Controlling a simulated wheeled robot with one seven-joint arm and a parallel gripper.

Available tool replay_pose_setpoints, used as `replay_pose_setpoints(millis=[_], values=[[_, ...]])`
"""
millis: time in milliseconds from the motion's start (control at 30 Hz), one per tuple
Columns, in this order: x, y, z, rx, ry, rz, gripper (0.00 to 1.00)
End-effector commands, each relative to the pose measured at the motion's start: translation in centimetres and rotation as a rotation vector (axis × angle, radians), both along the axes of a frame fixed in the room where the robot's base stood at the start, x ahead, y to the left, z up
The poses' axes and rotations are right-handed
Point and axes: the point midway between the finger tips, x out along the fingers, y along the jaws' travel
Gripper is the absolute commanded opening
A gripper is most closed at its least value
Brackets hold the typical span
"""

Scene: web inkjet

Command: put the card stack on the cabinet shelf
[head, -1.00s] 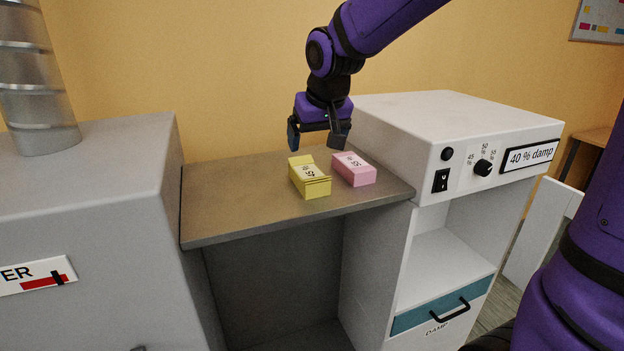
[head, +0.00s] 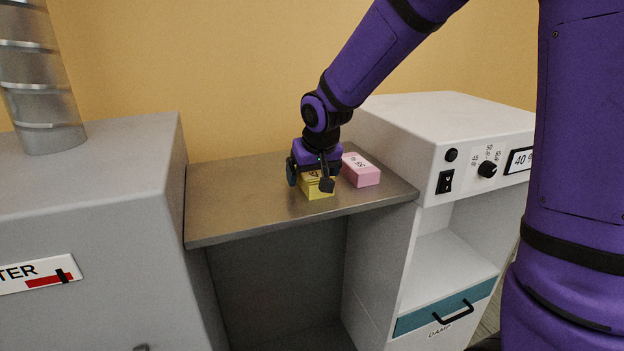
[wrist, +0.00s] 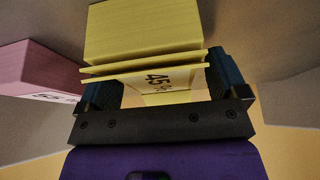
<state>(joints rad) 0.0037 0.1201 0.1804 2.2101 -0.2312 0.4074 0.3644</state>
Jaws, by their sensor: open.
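A yellow card stack (head: 319,191) with a "45" label lies on the grey counter between the two machines. A pink card stack (head: 361,171) labelled "55" lies just to its right. My gripper (head: 309,182) is down over the yellow stack and hides part of its top. In the wrist view, its open fingers (wrist: 165,85) stand on either side of the yellow stack (wrist: 145,35). The pink stack is at the left of that view (wrist: 40,70). The cabinet shelf (head: 445,270) is the empty white compartment in the right machine, above a teal drawer.
The white cabinet (head: 430,120) with a dial, a switch and a damp sign stands right of the counter (head: 225,205). A large grey machine (head: 90,220) stands at the left. The counter's left part is bare.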

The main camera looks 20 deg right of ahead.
Motion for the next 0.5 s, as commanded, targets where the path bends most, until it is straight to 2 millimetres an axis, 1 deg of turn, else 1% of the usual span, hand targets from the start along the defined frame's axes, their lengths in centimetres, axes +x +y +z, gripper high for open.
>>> replay_pose_setpoints(millis=[267,300,367,400,467,500], values=[[0.1,0.0,-0.23,0.0,0.0,0.0,0.92],[0.1,0.0,-0.23,0.0,0.0,0.0,0.82],[0.1,0.0,-0.22,0.0,0.0,0.0,0.69],[0.1,0.0,-0.22,0.0,0.0,0.0,0.59],[0.09,0.0,-0.21,0.0,0.0,0.0,0.46],[0.09,0.0,-0.21,0.0,0.0,0.0,0.36]])
